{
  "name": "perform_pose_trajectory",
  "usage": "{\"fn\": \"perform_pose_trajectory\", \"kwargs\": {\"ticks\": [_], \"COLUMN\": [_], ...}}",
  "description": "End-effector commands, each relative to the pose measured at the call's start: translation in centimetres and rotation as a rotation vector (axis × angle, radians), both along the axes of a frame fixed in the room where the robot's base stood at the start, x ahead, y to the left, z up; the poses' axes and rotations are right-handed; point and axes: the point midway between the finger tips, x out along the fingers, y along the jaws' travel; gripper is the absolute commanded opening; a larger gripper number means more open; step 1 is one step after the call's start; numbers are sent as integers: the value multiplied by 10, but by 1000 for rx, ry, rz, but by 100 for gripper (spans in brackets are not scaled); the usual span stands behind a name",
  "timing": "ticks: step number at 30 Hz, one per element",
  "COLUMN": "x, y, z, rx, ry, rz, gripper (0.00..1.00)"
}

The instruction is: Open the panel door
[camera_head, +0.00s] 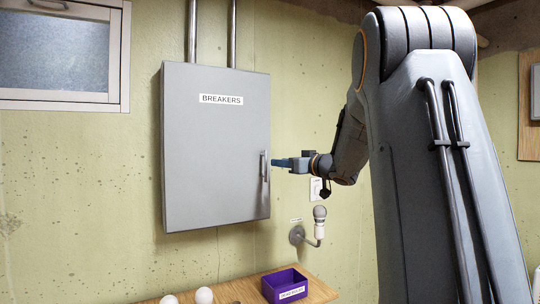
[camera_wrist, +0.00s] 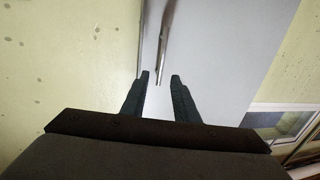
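A grey panel with a BREAKERS label hangs on the wall, and its flat door (camera_head: 215,150) looks shut. A slim metal vertical handle (camera_head: 264,167) sits at the door's right edge. In the wrist view my gripper (camera_wrist: 160,75) is open. The handle (camera_wrist: 166,38) shows ahead of the fingers, and its near end appears in line with the gap between the fingertips. I cannot tell whether a finger touches it. The pale door (camera_wrist: 220,50) fills the middle of that view.
Two conduits (camera_head: 232,35) rise from the panel top. A bulb in a wall socket (camera_head: 319,213) is below my gripper. A wooden shelf (camera_head: 318,288) below holds a purple bin (camera_head: 285,284) and white bulbs (camera_head: 204,295). A window (camera_head: 60,52) is at upper left.

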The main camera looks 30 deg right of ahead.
Motion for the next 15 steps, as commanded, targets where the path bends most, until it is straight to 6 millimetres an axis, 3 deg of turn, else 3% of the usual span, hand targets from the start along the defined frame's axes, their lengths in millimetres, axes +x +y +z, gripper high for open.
{"fn": "perform_pose_trajectory", "kwargs": {"ticks": [5,15], "x": [10,58], "y": [2,14], "z": [7,7], "rx": [1,0], "ry": [-8,-8], "rz": [28,26], "gripper": [27,27]}}
